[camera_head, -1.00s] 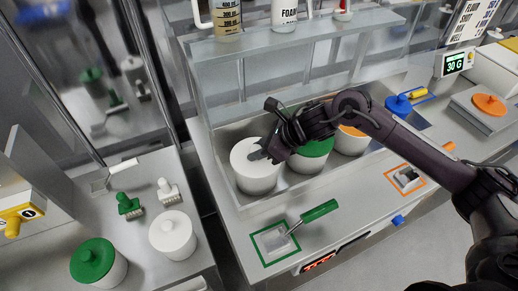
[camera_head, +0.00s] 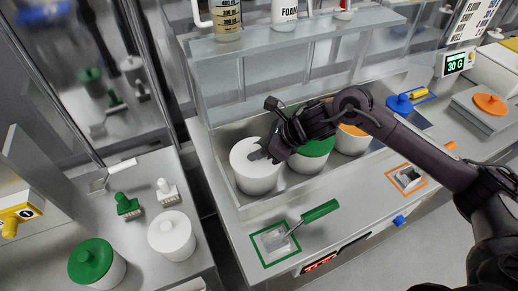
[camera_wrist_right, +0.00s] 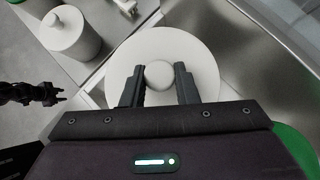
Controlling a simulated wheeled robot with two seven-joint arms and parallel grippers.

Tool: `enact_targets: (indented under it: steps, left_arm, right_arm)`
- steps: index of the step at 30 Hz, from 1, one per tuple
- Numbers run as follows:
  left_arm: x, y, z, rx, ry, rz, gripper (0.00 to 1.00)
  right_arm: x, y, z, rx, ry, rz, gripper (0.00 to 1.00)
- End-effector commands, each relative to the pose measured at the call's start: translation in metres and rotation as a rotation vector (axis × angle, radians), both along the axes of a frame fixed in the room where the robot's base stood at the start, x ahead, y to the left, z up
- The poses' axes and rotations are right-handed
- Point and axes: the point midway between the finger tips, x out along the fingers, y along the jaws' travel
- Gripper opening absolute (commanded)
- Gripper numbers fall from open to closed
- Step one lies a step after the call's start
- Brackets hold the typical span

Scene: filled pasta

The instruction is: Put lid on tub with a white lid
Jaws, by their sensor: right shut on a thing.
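A white tub (camera_head: 257,180) stands at the left end of the steel trough. Its white lid (camera_head: 243,152) lies on top of its mouth, level; I cannot tell whether a small gap is left under the rim. My right gripper (camera_head: 260,153) is shut on the lid's round knob (camera_wrist_right: 159,74), one finger on each side of it in the right wrist view. The gripper hides part of the lid. A dark jointed part at the left edge of the right wrist view looks like my left gripper (camera_wrist_right: 52,93), empty and away from the tub; its jaws are too small to judge.
A green-lidded tub (camera_head: 312,152) and an orange-lidded tub (camera_head: 352,140) stand right of it in the trough. A shelf (camera_head: 300,32) rises behind. Another white-lidded tub (camera_head: 171,236) and a green-lidded tub (camera_head: 97,264) stand on the left counter. A green-handled scraper (camera_head: 300,225) lies in front.

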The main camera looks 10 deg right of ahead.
Motion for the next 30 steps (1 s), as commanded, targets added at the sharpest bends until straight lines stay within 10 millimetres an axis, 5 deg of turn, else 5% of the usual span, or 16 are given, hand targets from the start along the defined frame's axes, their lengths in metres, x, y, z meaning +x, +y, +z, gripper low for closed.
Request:
enact_targets:
  steps: [10,11,16,22,27,30]
  left_arm:
    - [-0.0003,-0.0003,0.0001,0.0,0.0,0.0,0.36]
    - [-0.0003,-0.0003,0.0001,-0.001,0.0,0.0,0.36]
    - [-0.0003,-0.0004,0.0001,-0.001,0.0,-0.001,0.36]
    - [-0.0003,-0.0005,0.0001,-0.001,0.0,-0.001,0.36]
    - [-0.0004,-0.0005,0.0001,-0.001,0.0,-0.001,0.36]
    - [-0.0004,-0.0005,0.0001,-0.001,0.0,-0.001,0.36]
  right_arm:
    - [0.0001,-0.0001,0.0004,0.0,0.0,0.0,0.09]
    - [0.0001,-0.0002,0.0004,0.0,0.0,0.0,0.3]
    - [0.0002,-0.0001,0.0003,0.0,0.0,0.0,0.52]
    - [0.0001,-0.0002,0.0002,0.0,0.0,0.0,0.53]
    - [0.0,-0.0001,0.0001,0.0,0.0,0.0,0.74]
    - [0.0,-0.0001,0.0001,0.0,0.0,0.0,0.74]
